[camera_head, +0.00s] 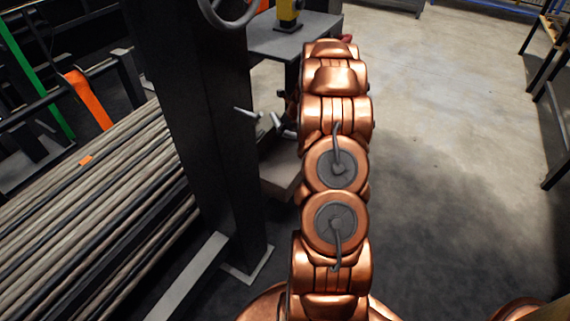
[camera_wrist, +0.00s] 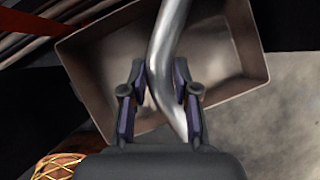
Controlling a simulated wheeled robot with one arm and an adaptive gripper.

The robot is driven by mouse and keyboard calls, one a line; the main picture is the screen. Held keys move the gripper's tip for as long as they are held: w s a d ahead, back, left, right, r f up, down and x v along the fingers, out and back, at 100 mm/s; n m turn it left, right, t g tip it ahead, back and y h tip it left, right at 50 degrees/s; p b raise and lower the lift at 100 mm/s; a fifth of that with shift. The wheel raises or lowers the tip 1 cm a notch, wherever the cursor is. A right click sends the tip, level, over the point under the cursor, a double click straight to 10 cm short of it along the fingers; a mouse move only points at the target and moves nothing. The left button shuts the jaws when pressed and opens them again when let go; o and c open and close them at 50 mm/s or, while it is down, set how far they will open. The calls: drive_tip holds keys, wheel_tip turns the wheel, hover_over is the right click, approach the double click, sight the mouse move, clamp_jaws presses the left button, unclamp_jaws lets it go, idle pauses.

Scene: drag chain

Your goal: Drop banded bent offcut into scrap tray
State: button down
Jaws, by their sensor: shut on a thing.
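A bent silver metal offcut (camera_wrist: 168,45) runs between the fingers of my gripper (camera_wrist: 160,80) in the wrist view. My gripper is shut on it. The upper part of the offcut leans right and its lower end tapers near my palm. No band shows clearly on it. The brown scrap tray (camera_wrist: 98,65) lies behind the offcut and fingers, and its visible floor looks bare. In the head view the tray (camera_head: 281,180) stands beside the dark column, partly hidden by my arm. Light metal pieces (camera_head: 246,112) show just above it. My gripper is mostly hidden there.
A dark column (camera_head: 190,110) with a handwheel (camera_head: 230,12) stands left of the tray. Long bars (camera_head: 90,200) lie stacked at left. A grey table (camera_head: 290,42) with a yellow device stands behind. Open concrete floor (camera_head: 450,110) lies at right.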

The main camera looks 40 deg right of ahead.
drive_tip(key=shift+f+b, duration=1.75)
drive_tip(key=shift+b, duration=0.5)
drive_tip(key=c, duration=0.8)
unclamp_jaws()
drive_tip(key=shift+r, duration=0.1)
drive_tip(key=v, duration=1.1)
drive_tip(key=shift+s+r, duration=0.25)
drive_tip(key=shift+r, duration=0.1)
